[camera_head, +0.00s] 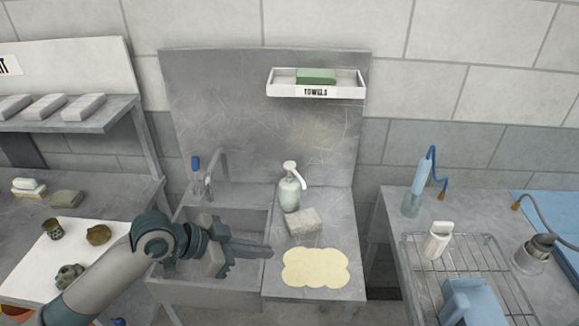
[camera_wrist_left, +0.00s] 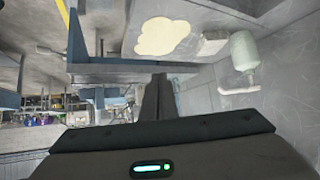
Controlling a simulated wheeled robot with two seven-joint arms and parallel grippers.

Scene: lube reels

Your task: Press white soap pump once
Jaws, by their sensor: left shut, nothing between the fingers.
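The soap pump (camera_head: 290,190) is a pale green bottle with a white pump head (camera_head: 292,167), upright on the metal counter right of the sink. In the left wrist view the bottle (camera_wrist_left: 243,50) shows at upper right, its white spout (camera_wrist_left: 253,82) below it. My left gripper (camera_head: 268,250) is shut and empty, above the sink's right edge, in front of and left of the bottle and apart from it. In the left wrist view its fingers (camera_wrist_left: 157,95) lie together. My right gripper is not in view.
A grey-white block (camera_head: 303,221) lies in front of the bottle, and a cream cloud-shaped mat (camera_head: 315,268) lies nearer. The tap (camera_head: 212,172) stands behind the sink (camera_head: 180,290). A towel shelf (camera_head: 317,92) hangs above. A wire rack (camera_head: 470,275) is at right.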

